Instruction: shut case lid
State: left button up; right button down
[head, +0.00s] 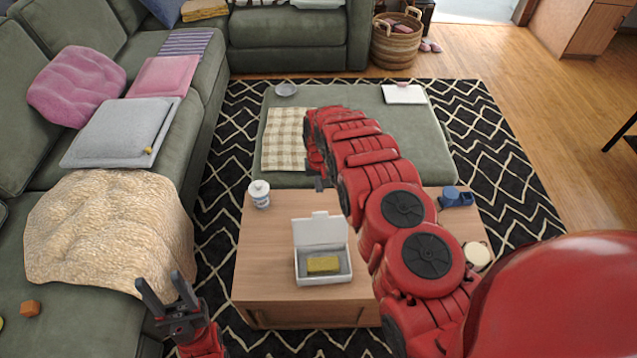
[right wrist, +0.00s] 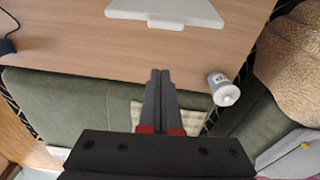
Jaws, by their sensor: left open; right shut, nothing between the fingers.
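A white case (head: 298,272) stands on the wooden coffee table with its lid (head: 320,230) raised and tilted back. A yellow block (head: 323,264) lies inside the case. The lid's back and its tab also show at the top of the right wrist view (right wrist: 165,12). My right gripper (head: 319,184) is above the table beyond the raised lid, apart from it. Its fingers are shut and empty, as the right wrist view (right wrist: 160,72) shows. My left gripper (head: 158,280) is open and empty, left of the table near the sofa.
A green ottoman (head: 440,150) adjoins behind. The sofa (head: 60,330) is on the left.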

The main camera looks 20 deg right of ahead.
jog(key=s+f+p, duration=0.3)
jog(key=f, duration=0.2)
jog(key=shift+a+f, duration=0.3)
jog(key=shift+a, duration=0.05)
dwell(0.7)
jog(key=shift+s, duration=0.3)
dwell(0.3)
